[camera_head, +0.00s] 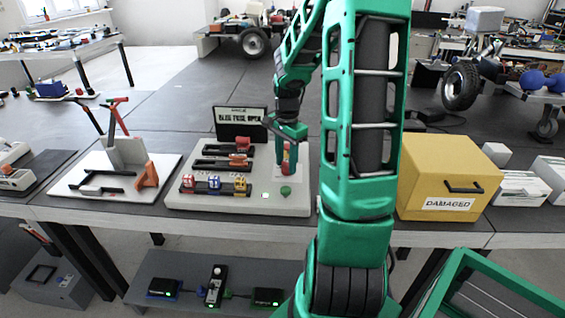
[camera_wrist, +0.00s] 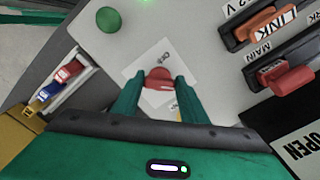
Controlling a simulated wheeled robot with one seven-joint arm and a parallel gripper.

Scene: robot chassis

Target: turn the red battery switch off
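The red battery switch (camera_wrist: 158,76) stands on a pale square label on the grey panel (camera_wrist: 215,75). It also shows in the head view (camera_head: 285,163), partly hidden by my gripper. My gripper (camera_head: 289,150) points down over it. In the wrist view the two green fingers of my gripper (camera_wrist: 158,90) stand on either side of the red handle, with a small gap at each side. The gripper looks open around the handle.
Levers with red and orange handles (camera_head: 239,144), coloured fuses (camera_head: 214,182) and a dark sign (camera_head: 240,122) are left. A yellow "DAMAGED" box (camera_head: 445,178) stands right of my arm.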

